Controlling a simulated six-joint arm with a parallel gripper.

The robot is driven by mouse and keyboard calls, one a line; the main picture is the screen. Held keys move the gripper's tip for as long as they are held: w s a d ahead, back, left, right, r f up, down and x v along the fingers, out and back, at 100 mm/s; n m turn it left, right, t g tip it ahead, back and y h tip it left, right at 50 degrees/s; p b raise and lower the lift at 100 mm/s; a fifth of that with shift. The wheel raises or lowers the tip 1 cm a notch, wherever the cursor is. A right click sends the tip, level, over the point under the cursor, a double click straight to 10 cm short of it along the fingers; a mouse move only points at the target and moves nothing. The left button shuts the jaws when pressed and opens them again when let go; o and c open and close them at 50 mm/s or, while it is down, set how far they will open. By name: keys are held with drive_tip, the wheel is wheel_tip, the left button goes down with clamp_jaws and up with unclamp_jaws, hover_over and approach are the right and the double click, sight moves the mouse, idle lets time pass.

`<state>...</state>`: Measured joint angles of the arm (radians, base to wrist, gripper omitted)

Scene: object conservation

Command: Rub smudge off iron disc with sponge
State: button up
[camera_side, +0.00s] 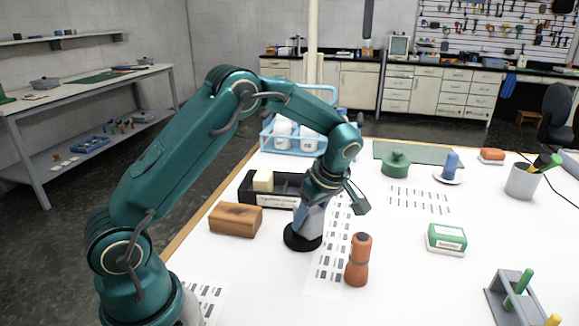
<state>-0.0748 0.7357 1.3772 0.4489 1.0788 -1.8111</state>
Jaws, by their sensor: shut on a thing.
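A dark round disc (303,240), which looks like the iron disc, lies flat on the white table. My gripper (322,200) points down above it, shut on a blue-grey, pale-edged thing (308,220). That thing's lower end appears to touch or nearly touch the disc and covers part of its top. I cannot tell from this view whether it is the sponge. A pale yellow block (263,181), also sponge-like, stands in a black tray (274,201) behind the disc. No smudge can be made out.
A brown block (235,220) is left of the disc, an orange-brown bottle (358,260) right. A green-and-white box (446,238), a green lidded pot (396,164) and a blue basket (268,139) of white jars stand farther off.

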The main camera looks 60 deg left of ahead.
idle(0.3)
drive_tip(key=shift+s+a+f, duration=0.1)
drive_tip(key=shift+s+a, duration=0.6)
drive_tip(key=shift+s, duration=0.1)
drive_tip(key=shift+w+d, duration=0.8)
drive_tip(key=shift+a, duration=0.15)
drive_tip(key=shift+s+a, duration=0.65)
drive_tip(key=shift+s, duration=0.15)
drive_tip(key=shift+f, duration=0.1)
drive_tip(key=shift+w+d, duration=0.8)
